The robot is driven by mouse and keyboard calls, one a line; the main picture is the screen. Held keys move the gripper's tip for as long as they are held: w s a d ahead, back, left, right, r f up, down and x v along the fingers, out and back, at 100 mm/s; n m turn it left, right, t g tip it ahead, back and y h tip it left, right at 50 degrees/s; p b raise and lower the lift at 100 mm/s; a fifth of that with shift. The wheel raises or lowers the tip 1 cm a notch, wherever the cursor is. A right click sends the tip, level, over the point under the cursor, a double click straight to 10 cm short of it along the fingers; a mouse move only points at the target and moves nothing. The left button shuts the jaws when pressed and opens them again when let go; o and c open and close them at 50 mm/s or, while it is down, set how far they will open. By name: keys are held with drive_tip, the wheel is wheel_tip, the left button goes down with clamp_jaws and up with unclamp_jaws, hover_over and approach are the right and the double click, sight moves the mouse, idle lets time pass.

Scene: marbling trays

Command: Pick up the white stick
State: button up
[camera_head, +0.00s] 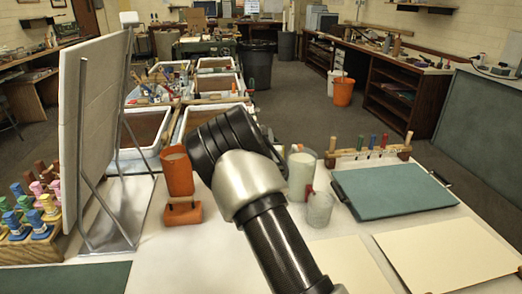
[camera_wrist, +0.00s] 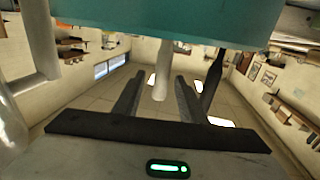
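In the wrist view, the white stick (camera_wrist: 161,72) is a short pale rod running down from behind the edge of a teal surface (camera_wrist: 180,18). Its free end lies between the two dark fingers of my gripper (camera_wrist: 159,74). The fingers are apart, with a visible gap on each side of the stick. Its other end is hidden by the teal surface. In the head view, my arm's dark wrist covers the fingers, and I cannot make out the white stick there.
In the head view, an orange cup (camera_head: 177,172), a pale jar (camera_head: 300,176) and a clear cup (camera_head: 319,210) stand close around my arm. A rack of coloured sticks (camera_head: 368,153) lies behind a teal board (camera_head: 392,190). A white panel (camera_head: 92,120) stands at left.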

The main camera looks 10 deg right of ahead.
drive_tip(key=shift+w, duration=0.2)
drive_tip(key=shift+c, duration=0.3)
clamp_jaws()
